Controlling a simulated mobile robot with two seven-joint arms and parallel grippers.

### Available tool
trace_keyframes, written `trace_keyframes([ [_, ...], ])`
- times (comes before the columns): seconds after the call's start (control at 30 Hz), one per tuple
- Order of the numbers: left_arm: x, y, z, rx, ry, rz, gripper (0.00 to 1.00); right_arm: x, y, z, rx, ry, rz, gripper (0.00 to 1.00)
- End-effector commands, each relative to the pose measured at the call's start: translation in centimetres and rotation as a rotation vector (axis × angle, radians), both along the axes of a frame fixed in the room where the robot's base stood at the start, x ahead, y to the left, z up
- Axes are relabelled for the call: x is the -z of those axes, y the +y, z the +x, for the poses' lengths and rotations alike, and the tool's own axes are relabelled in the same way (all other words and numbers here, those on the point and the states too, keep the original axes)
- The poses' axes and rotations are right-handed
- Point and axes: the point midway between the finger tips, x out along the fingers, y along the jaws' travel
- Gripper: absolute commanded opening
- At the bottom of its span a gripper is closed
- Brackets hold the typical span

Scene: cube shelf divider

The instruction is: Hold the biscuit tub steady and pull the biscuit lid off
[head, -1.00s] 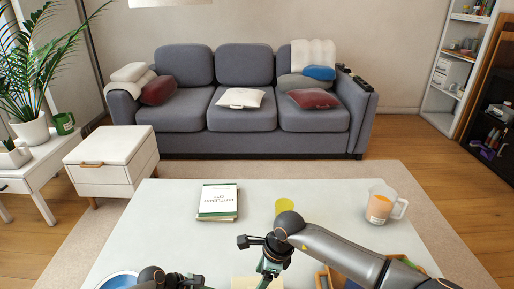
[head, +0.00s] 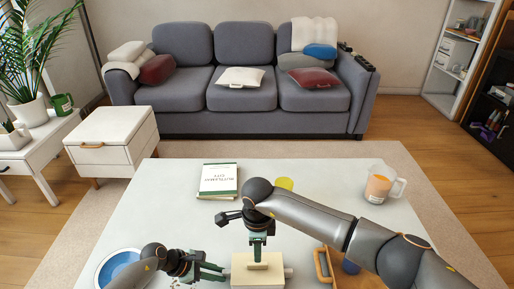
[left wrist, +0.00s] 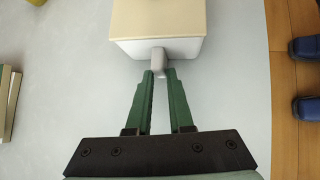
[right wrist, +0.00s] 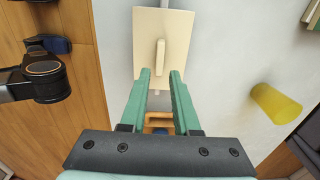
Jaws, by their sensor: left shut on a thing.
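The biscuit tub (left wrist: 158,48) is a pale box with a grey side handle (left wrist: 158,58). It stands on the table at the near edge of the head view. The cream biscuit lid (head: 243,277) sits on the tub and has a raised bar handle (right wrist: 160,57). My left gripper (left wrist: 159,72) is shut on the tub's side handle, left of the tub in the head view (head: 224,272). My right gripper (right wrist: 160,72) points down over the lid (head: 257,264), its fingers open with the bar in line with the gap. Contact with the bar cannot be told.
A wooden tray (head: 322,266) with a blue item (head: 350,267) lies right of the tub. A blue bowl (head: 118,268) is at the left. The table's left middle is clear.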

Motion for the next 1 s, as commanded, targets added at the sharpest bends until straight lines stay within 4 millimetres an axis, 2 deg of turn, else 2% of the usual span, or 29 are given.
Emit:
trace_keyframes([
  [0.2,0.1,0.1,0.0,-0.001,-0.001,0.004,0.0,3.4,0.0,0.0,0.002,0.003,0.0,0.3],
  [0.43,0.2,0.1,0.0,-0.001,-0.001,0.004,0.0,5.8,0.0,0.2,0.001,0.001,0.001,0.3],
  [0.6,0.2,0.1,0.0,-0.001,-0.001,0.004,0.0,6.5,0.1,0.2,-0.001,0.001,0.002,0.3],
  [1.0,0.2,0.1,0.0,0.0,0.0,0.005,0.0,6.6,0.1,0.2,-0.001,0.0,0.003,0.3],
])
